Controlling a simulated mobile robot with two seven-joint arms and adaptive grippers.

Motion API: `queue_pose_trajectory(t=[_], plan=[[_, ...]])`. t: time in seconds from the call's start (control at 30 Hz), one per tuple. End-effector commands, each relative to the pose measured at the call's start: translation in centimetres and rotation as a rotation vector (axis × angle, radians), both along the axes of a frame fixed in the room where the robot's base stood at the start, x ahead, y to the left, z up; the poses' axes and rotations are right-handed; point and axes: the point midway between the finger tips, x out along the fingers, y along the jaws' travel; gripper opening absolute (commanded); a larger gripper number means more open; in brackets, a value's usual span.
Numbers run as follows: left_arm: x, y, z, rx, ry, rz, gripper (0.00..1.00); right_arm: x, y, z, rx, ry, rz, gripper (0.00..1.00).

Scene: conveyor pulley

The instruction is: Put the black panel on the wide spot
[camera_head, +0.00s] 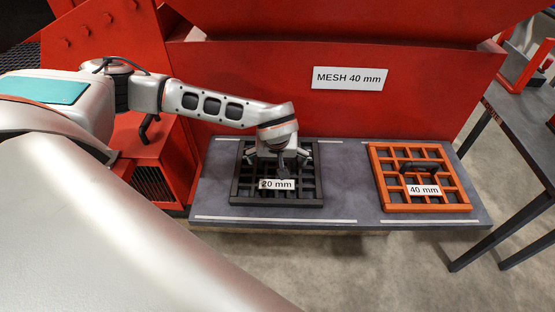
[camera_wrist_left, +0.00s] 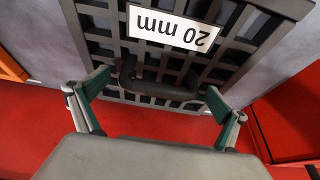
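The black panel (camera_head: 240,190), a dark square grid with a white "20 mm" label (camera_head: 277,184) and a handle, lies flat on the left part of the grey platform (camera_head: 345,195). My left gripper (camera_head: 284,164) is over the panel, pointing down and hiding its middle. In the left wrist view, the two fingers are spread apart, on either side of the panel's dark handle (camera_wrist_left: 160,88); no contact shows. White stripes (camera_head: 275,220) mark the platform's front and back edges; I cannot tell which area is the wide spot. My right gripper is not in view.
An orange grid panel (camera_head: 380,181) with a black handle and a "40 mm" label lies on the platform's right. Between the panels the platform is bare. A red machine wall (camera_head: 420,95) with a "MESH 40 mm" sign (camera_head: 349,78) rises behind. A dark table (camera_head: 520,130) stands at right.

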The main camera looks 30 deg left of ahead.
Motion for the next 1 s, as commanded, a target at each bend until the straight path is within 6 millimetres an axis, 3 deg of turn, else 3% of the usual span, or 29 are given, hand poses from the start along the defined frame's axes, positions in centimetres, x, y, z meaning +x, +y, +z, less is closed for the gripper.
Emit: queue_pose_trajectory(t=[0.27,0.7,1.0], plan=[[-0.2,-0.2,1.2,-0.001,-0.003,0.0,1.0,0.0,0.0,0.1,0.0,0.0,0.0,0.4],[-3.0,-1.9,8.9,0.0,-0.004,-0.003,1.0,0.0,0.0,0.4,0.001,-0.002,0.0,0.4],[-3.9,-2.4,11.2,0.001,-0.001,0.0,1.0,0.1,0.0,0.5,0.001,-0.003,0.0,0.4]])
